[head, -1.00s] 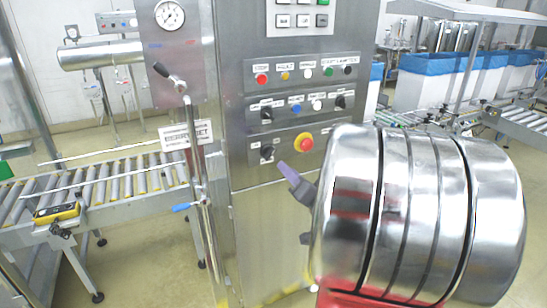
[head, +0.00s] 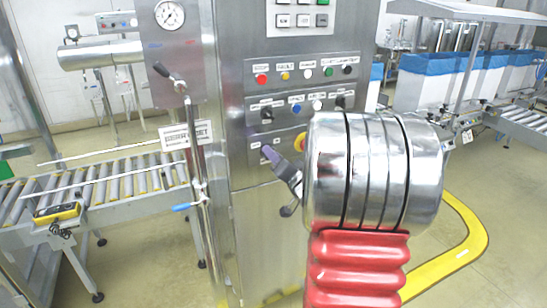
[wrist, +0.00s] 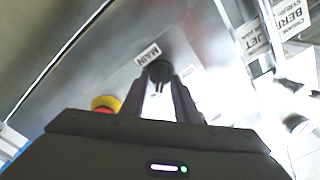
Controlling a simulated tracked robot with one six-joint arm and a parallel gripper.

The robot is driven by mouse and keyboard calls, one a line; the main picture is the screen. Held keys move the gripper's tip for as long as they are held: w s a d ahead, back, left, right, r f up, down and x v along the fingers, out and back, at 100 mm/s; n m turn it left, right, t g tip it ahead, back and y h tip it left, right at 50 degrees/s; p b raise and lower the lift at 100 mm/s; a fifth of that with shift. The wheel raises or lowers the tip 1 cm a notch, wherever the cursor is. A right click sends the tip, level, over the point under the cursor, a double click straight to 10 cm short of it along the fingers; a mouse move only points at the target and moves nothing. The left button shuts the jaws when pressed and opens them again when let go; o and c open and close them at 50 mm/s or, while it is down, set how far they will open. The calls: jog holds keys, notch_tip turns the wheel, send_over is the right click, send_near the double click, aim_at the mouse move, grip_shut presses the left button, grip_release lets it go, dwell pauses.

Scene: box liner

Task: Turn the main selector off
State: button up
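The main selector (wrist: 158,70) is a small black knob by the label "MAIN" on the steel cabinet in the wrist view. In the head view my gripper hides it, low on the panel. My gripper (wrist: 159,84) is open, with its two fingers apart and the knob between or just beyond their tips. I cannot tell whether they touch it. In the head view the purple fingers of my gripper (head: 267,153) reach the panel from the right.
A red and yellow emergency stop (head: 300,142) is close to my gripper, partly hidden by my arm; it also shows in the wrist view (wrist: 104,104). Other buttons and knobs are above. A lever with a vertical rod (head: 197,150) stands left. A roller conveyor (head: 100,185) lies further left.

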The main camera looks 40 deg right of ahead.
grip_shut()
